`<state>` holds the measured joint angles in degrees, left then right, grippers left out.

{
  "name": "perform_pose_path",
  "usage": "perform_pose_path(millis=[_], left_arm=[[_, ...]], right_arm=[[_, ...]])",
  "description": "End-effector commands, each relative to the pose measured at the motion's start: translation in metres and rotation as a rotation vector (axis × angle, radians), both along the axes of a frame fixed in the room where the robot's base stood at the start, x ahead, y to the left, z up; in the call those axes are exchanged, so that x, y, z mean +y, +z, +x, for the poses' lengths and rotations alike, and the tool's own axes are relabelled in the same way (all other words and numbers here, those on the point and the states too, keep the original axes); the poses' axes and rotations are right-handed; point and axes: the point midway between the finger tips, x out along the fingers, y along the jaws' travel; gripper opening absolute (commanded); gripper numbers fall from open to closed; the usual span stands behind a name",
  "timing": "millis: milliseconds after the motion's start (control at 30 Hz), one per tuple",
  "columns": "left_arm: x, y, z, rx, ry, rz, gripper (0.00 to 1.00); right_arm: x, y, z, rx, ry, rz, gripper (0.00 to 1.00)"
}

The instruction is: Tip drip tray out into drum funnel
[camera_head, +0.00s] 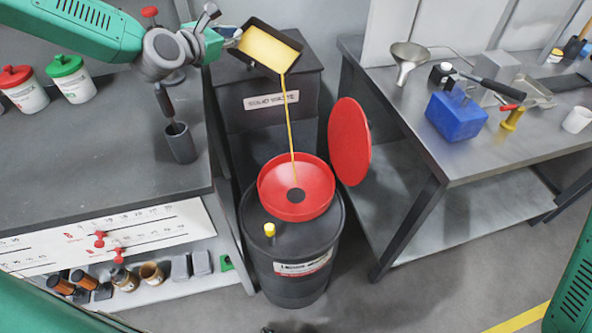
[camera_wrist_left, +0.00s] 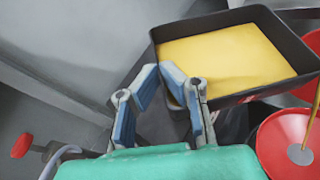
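The drip tray (camera_head: 292,40) is black and shallow, with yellow liquid inside. It is tilted high above the drum, and a thin yellow stream (camera_head: 288,120) runs from its lower corner into the red drum funnel (camera_head: 268,184). The funnel sits on a black drum (camera_head: 262,245) and has a dark hole in its middle. My left gripper (camera_head: 231,37) is shut on the tray's near left edge. In the left wrist view, my left gripper (camera_wrist_left: 161,82) meets at the corner of the drip tray (camera_wrist_left: 275,86), and the red funnel (camera_wrist_left: 275,140) shows at lower right. My right gripper is out of view.
The round red lid (camera_head: 349,140) stands open behind the funnel. A black solid waste bin (camera_head: 312,88) is behind the drum. A grey bench (camera_head: 90,150) with tubs is at left.

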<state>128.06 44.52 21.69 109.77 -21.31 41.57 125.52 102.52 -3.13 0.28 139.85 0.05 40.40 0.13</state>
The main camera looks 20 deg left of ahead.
Motion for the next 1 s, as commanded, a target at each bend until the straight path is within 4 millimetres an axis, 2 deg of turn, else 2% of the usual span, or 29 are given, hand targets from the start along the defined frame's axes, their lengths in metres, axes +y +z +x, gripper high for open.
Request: perform_pose_path(millis=[267,1000], left_arm=[[0.001,0.0,-0.003,-0.018,0.001,0.02,0.0],[-0.013,0.002,-0.012,-0.074,0.001,0.091,0.0]], right_arm=[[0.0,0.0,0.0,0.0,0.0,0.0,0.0],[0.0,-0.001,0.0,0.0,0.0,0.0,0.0]])
